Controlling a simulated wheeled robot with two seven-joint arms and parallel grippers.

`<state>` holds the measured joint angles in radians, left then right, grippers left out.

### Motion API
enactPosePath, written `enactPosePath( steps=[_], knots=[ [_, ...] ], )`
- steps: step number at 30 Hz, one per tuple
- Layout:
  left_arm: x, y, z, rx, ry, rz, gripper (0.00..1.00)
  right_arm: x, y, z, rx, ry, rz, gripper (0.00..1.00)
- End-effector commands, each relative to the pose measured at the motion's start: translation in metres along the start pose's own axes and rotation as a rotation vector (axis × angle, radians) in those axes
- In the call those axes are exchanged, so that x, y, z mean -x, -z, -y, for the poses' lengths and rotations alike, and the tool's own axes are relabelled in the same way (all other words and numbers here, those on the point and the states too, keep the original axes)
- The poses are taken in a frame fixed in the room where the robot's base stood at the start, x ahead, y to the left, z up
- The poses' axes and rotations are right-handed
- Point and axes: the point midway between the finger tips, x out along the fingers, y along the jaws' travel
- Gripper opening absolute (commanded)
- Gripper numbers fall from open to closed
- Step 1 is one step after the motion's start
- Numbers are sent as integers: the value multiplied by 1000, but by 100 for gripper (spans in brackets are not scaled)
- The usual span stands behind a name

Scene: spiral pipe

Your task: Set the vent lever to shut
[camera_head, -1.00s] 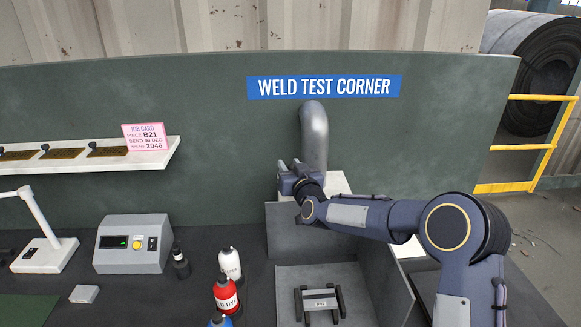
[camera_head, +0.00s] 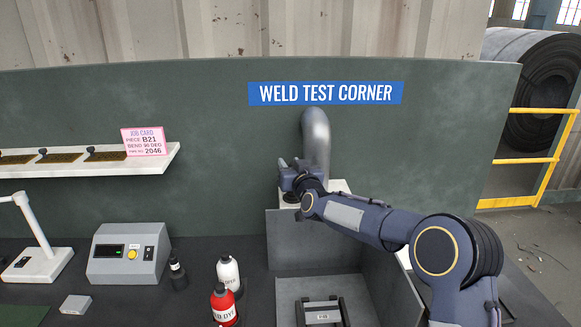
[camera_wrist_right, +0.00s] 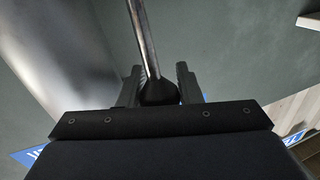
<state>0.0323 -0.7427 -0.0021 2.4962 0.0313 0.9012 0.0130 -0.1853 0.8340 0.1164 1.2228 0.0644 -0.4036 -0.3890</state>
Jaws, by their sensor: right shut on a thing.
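The vent lever shows in the right wrist view as a thin metal rod (camera_wrist_right: 142,38) with a dark knob (camera_wrist_right: 157,91) at its end. My right gripper (camera_wrist_right: 160,85) is shut on this knob, one finger on each side. In the head view my right gripper (camera_head: 284,170) is at the foot of the grey vent pipe (camera_head: 316,143), above a white block (camera_head: 338,186). The lever is hidden behind the gripper there, and I cannot read any shut or open marking. My left gripper is not in view.
A grey open-topped booth (camera_head: 318,241) holds a small rack (camera_head: 322,312) below my right arm. White (camera_head: 229,271) and red (camera_head: 223,303) bottles stand left of it. A control box (camera_head: 129,255) is farther left. A green wall (camera_head: 220,180) closes the back.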

Motion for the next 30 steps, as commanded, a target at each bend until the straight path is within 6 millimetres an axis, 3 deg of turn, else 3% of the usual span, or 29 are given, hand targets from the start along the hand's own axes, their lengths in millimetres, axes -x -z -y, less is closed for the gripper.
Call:
enactPosePath(
  steps=[1,25,26,30],
  knots=[
    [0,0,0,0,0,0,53,0,-8,-3,2,-3,14,0],
    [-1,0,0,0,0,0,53,0,-14,-4,2,-3,26,0],
    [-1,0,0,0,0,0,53,0,-14,-4,2,-3,26,33],
    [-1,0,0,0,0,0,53,0,-11,-3,1,-3,20,51]
  ],
)
